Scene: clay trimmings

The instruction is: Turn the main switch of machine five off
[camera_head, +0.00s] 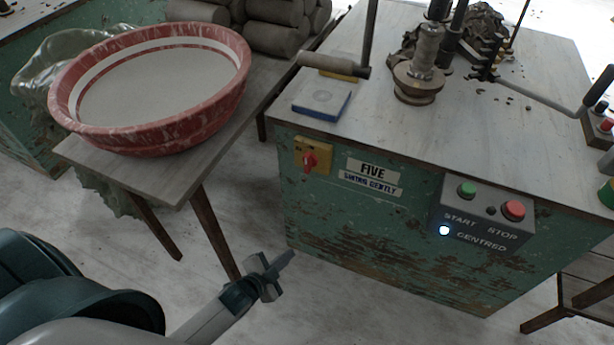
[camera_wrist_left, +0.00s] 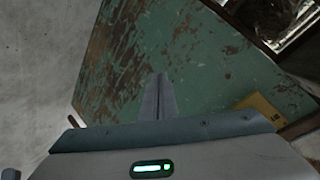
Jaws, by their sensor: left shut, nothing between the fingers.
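The main switch (camera_head: 309,161) is a red rotary knob on a yellow plate (camera_head: 326,150), on the green front of machine five near its upper left corner. A label reading "FIVE" (camera_head: 373,170) is beside it. In the left wrist view a yellow plate (camera_wrist_left: 262,112) shows at the right; the knob is not clear there. My left gripper (camera_head: 287,257) is shut and empty, below and left of the switch, apart from the machine. Its fingers (camera_wrist_left: 157,97) point towards the green panel in the wrist view. My right gripper is out of view.
A grey box (camera_head: 481,236) with green start and red stop buttons and a lit lamp is on the machine's front right. A wooden table (camera_head: 168,183) bearing a red-and-white basin (camera_head: 150,140) stands at left. Bare floor (camera_head: 240,215) lies between table and machine.

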